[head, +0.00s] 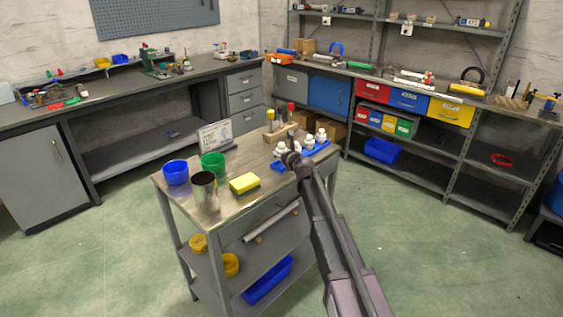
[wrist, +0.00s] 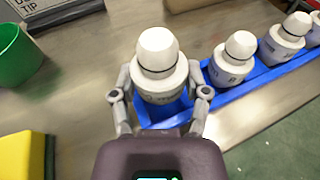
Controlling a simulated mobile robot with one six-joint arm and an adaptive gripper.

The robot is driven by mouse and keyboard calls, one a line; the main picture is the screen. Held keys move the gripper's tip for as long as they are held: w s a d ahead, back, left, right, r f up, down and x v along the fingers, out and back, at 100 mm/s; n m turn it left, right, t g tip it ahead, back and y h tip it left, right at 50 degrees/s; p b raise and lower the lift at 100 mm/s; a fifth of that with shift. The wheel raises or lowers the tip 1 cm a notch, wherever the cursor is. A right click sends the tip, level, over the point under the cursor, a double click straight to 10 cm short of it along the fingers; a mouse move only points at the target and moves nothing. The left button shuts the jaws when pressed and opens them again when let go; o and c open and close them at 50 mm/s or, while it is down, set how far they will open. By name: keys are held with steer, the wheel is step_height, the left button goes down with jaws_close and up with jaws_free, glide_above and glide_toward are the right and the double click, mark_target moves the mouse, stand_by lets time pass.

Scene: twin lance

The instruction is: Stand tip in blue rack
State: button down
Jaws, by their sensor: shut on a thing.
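My gripper (wrist: 160,95) is shut on a white tip (wrist: 157,52) with a rounded cap and a dark ring, one finger on each side. The tip looks upright at the near-left end of the blue rack (wrist: 240,91). Its lower end is hidden by my gripper, so I cannot tell whether it is seated or just above. Several similar white tips, such as the neighbouring one (wrist: 232,60), stand in a row along the rack. In the head view, my gripper (head: 291,159) is over the left end of the rack (head: 322,149) on the cart.
A wooden block (head: 278,134) with upright tools and a sign (head: 215,135) are behind. The cart's front middle is clear.

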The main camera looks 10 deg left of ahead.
steer(key=shift+f+b, duration=1.15)
steer(key=shift+f, duration=0.25)
steer(key=shift+f, duration=0.2)
steer(key=shift+c, duration=0.4)
jaws_free()
steer(key=shift+r, duration=0.3)
steer(key=p+v, duration=0.3)
steer(key=v, duration=0.9)
steer(key=shift+f, duration=0.1)
